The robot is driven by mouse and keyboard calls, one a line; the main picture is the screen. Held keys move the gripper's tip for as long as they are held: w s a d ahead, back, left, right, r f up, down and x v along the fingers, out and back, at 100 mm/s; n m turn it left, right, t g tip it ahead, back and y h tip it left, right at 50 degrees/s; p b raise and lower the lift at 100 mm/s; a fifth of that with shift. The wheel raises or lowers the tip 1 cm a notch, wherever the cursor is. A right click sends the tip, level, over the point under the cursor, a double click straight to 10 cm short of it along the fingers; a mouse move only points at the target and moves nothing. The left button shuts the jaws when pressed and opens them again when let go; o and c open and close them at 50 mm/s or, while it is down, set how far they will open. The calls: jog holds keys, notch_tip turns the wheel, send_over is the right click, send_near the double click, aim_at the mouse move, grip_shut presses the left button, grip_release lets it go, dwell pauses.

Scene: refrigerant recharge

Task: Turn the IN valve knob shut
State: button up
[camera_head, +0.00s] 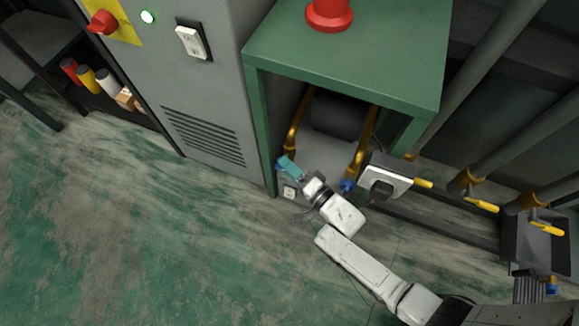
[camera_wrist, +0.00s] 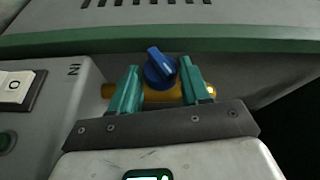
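The IN valve knob (camera_wrist: 160,68) is blue, with a raised grip bar tilted up to the left. It sits on a brass pipe (camera_wrist: 163,96) in the wrist view. My gripper (camera_wrist: 160,66) has two teal fingers standing apart, one on each side of the knob. Small gaps seem to show between fingers and knob; whether the tips reach past its face is unclear. In the head view my gripper (camera_head: 285,163) is at the left brass pipe (camera_head: 295,132) and largely hides the knob. The "IN" marking (camera_wrist: 73,70) is on the grey panel to the left.
A second blue knob (camera_head: 347,186) is on the right brass pipe. The green stand (camera_head: 350,62) overhangs the pipes, with a red object (camera_head: 330,14) on top. A grey box (camera_head: 386,180) is right of my wrist. Yellow-handled valves (camera_head: 482,204) line the right. Floor at left is clear.

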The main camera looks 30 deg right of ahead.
jog(key=c, duration=0.6)
jog(key=r+g+p, duration=0.1)
jog(key=g+p, duration=0.1)
jog(key=p, duration=0.3)
jog(key=n+g+h+p, duration=0.1)
jog(key=g+p, duration=0.1)
jog(key=p, duration=0.3)
jog(key=shift+w+a+r+n, duration=0.1)
jog(key=shift+w+r+n, duration=0.05)
jog(key=shift+r+n, duration=0.2)
jog(key=shift+g+h+p, duration=0.3)
jog(key=shift+g+p, duration=0.1)
jog(key=shift+p, duration=0.2)
jog(key=shift+f, duration=0.2)
jog(key=o, duration=1)
jog(key=shift+o, duration=0.2)
